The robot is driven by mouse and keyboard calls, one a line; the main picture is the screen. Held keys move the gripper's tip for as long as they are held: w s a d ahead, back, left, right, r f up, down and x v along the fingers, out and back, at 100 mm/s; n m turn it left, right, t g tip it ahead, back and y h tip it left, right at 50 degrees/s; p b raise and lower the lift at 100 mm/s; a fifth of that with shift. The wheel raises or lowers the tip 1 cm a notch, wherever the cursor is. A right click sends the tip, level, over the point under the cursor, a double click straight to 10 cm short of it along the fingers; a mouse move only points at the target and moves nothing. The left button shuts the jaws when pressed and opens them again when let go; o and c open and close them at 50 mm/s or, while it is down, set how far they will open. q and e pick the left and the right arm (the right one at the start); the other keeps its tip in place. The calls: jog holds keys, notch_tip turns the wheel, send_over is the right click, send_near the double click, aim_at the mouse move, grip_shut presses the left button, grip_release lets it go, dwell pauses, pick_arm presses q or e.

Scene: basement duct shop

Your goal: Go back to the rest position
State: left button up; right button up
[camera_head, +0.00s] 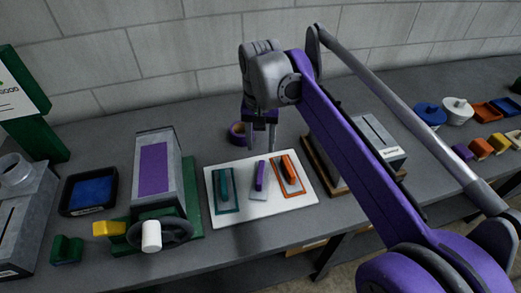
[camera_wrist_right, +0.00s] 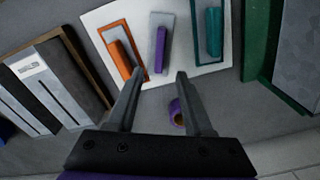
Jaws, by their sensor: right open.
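My right gripper (camera_head: 261,137) hangs from the purple and grey arm, fingers pointing down, above the back edge of a white board. In the right wrist view the gripper (camera_wrist_right: 155,102) is open, with nothing between its fingers. The white board (camera_head: 229,222) lies on the grey bench and carries three trowel-like tools: a teal one (camera_head: 224,190), a purple-handled one (camera_head: 260,177) and an orange one (camera_head: 291,174). A purple ring or roll (camera_head: 238,133) lies behind the board; it also shows in the right wrist view (camera_wrist_right: 176,112). My left gripper is not in view.
Left of the board stands a grey and purple machine (camera_head: 155,165) with a handwheel, beside a black tray (camera_head: 88,191) with blue contents. Right of it, a grey box (camera_head: 375,135) stands partly behind my arm. Blue, white and orange items (camera_head: 457,110) sit far right.

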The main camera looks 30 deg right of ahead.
jog(key=shift+s, duration=0.1)
dwell(0.5)
jog(key=s+a+f+n+t+p, duration=0.1)
jog(key=s+a+f+n, duration=0.1)
jog(key=s+f, duration=0.2)
jog(key=s+a+f+n+t+p, duration=0.2)
jog(key=s+f, duration=0.2)
jog(key=s, duration=0.1)
jog(key=s+a+f+n+t+p, duration=0.1)
jog(key=s+a+f+n+t, duration=0.1)
jog(key=s+f+n, duration=0.1)
jog(key=shift+s+a+f, duration=0.15)
jog(key=shift+s+f, duration=0.15)
jog(key=shift+s, duration=0.4)
jog(key=shift+s+a+f, duration=0.15)
jog(key=shift+s+f, duration=0.15)
jog(key=shift+s, duration=0.35)
